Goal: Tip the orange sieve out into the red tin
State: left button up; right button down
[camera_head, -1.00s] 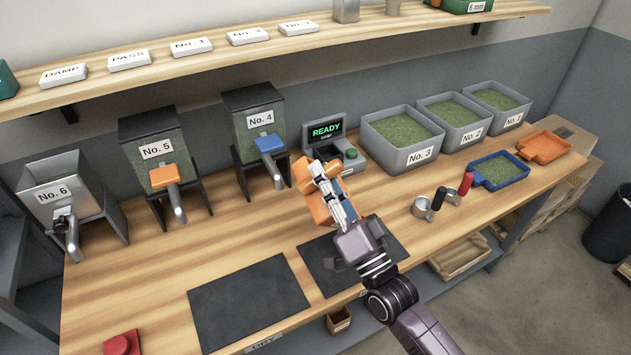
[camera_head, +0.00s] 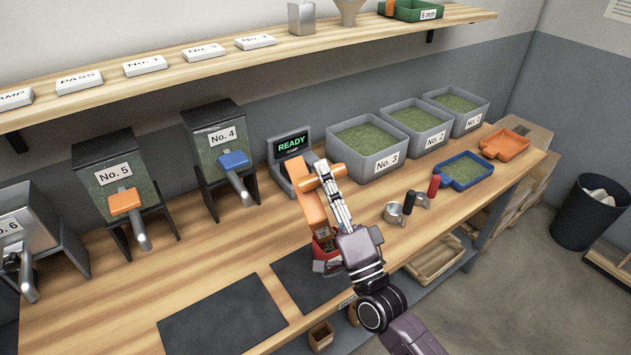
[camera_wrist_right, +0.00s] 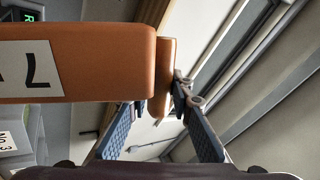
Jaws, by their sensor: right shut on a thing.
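My right gripper (camera_head: 328,180) is shut on the orange sieve (camera_head: 308,207), which is steeply tilted over the table. The red tin (camera_head: 325,256) stands just below the sieve, at the dark mat, partly hidden by my wrist. The inside of the sieve and of the tin cannot be seen. My left gripper is not in view.
The READY display (camera_head: 291,145) stands close behind the sieve. Two metal cups, with a black handle (camera_head: 409,201) and a red handle (camera_head: 434,185), stand to the right. Beyond are a filled blue tray (camera_head: 466,171) and an orange tray (camera_head: 505,144). The left mat (camera_head: 222,318) is bare.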

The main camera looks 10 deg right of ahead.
jog(key=shift+d+f+m+t+h+b, duration=0.15)
jog(key=shift+d+m+h+b, duration=0.1)
jog(key=shift+d+m+h, duration=0.35)
jog(key=shift+d+f+m+t+h+b, duration=0.15)
jog(key=shift+d+m+h+b, duration=0.2)
jog(key=shift+d+m, duration=0.3)
jog(key=d+f+m+g+h+b, duration=0.1)
jog(key=d+f+m+h+b, duration=0.1)
jog(key=d+m+h, duration=0.7)
jog(key=shift+w+d+f+m, duration=0.25)
jog(key=shift+d+f+m, duration=0.6)
jog(key=shift+m, duration=1)
jog(key=shift+r, duration=0.1)
notch_tip(320, 180, up, 3)
jog(key=shift+f+p, duration=0.1)
jog(key=shift+p, duration=1.05)
